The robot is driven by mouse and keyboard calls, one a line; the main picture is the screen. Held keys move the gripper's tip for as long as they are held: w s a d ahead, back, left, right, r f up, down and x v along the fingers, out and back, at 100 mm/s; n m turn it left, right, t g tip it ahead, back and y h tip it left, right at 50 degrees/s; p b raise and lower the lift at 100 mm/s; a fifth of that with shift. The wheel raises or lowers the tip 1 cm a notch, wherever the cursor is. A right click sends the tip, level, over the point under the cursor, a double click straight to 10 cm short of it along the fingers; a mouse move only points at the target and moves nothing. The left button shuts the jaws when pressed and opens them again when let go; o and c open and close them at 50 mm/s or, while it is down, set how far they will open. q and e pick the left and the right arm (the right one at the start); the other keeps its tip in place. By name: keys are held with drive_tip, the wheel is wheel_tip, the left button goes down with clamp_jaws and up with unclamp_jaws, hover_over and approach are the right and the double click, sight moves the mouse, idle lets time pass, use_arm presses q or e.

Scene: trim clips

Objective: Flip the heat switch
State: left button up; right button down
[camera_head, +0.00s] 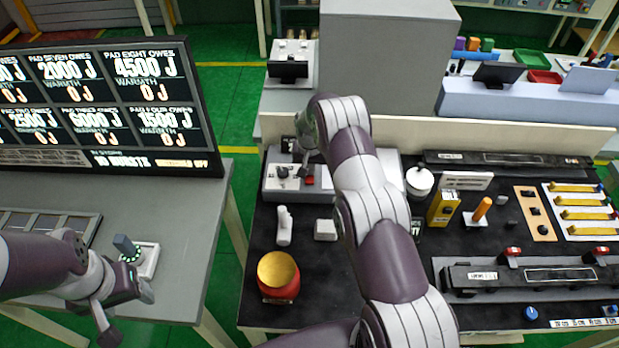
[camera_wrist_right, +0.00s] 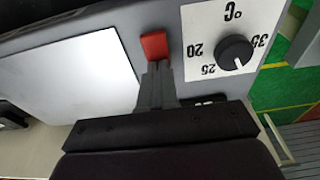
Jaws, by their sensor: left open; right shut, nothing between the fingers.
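A red switch (camera_head: 310,181) sits on a grey panel box (camera_head: 284,192) on the black-topped bench. In the right wrist view the red switch (camera_wrist_right: 154,45) stands beside a white °C plate with a black dial (camera_wrist_right: 235,52). My right gripper (camera_head: 304,170) is shut and empty, pointing down at the box. In the wrist view its fingertips (camera_wrist_right: 158,68) reach the near end of the red switch; I cannot tell whether they touch it. My left gripper (camera_head: 126,313) is open and empty, low over the left table, near a small lever on a white base (camera_head: 147,260).
A large screen (camera_head: 100,110) stands on the left table, showing warmth 0 J on its pads. A red jar with a gold lid (camera_head: 278,277), white blocks (camera_head: 325,230) and a yellow box (camera_head: 442,209) stand on the bench. My right arm crosses the bench's middle.

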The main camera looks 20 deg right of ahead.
drive_tip(key=shift+s+r+p, duration=0.1)
drive_tip(key=shift+r+p, duration=1.55)
drive_tip(key=shift+r, duration=1.75)
